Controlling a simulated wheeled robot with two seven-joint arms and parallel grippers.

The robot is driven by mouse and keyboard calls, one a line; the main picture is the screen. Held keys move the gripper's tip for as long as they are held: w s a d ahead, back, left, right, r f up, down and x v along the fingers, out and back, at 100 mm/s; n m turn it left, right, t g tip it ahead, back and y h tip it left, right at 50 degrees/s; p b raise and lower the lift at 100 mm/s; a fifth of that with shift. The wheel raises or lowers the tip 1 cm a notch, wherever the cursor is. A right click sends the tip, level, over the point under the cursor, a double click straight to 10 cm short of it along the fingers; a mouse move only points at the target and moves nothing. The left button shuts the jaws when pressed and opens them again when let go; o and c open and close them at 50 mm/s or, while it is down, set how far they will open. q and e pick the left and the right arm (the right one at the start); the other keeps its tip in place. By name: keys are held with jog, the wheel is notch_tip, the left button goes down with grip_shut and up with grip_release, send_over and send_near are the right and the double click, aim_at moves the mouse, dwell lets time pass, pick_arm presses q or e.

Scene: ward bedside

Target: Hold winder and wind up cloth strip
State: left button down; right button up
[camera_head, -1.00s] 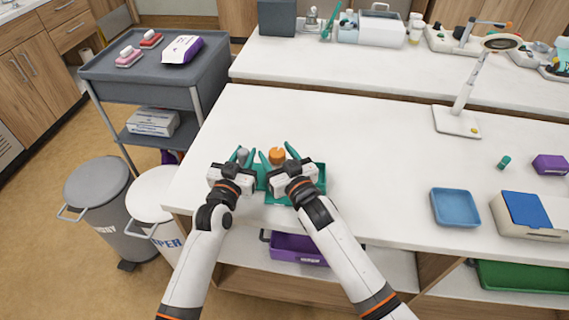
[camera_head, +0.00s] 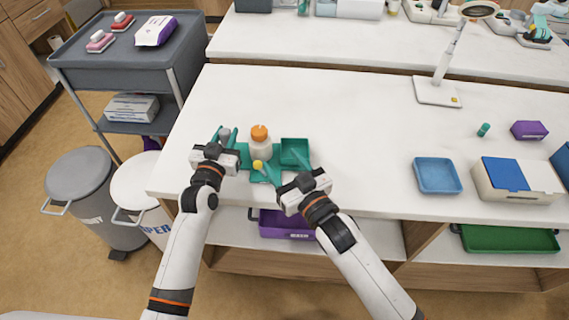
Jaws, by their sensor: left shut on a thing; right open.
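The winder is a teal device (camera_head: 245,161) near the front left of the white table. A grey knob-like part (camera_head: 225,133) stands at its left, between the fingers of my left gripper (camera_head: 224,137), which is shut on it. A pale upright cylinder with an orange top (camera_head: 259,133) stands in the middle, with a yellow knob (camera_head: 258,165) in front of it. I cannot tell whether the pale part is the wound cloth strip. A teal square tray (camera_head: 307,146) adjoins on the right. My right gripper (camera_head: 283,164) is open and empty, front right of the yellow knob.
A blue tray (camera_head: 438,176), a white box with a blue top (camera_head: 515,181) and a magnifier lamp base (camera_head: 437,92) are on the right. A grey cart (camera_head: 120,65) and two bins (camera_head: 85,183) stand left. The table behind the winder is clear.

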pick_arm(q)
jog(key=c, duration=1)
grip_release()
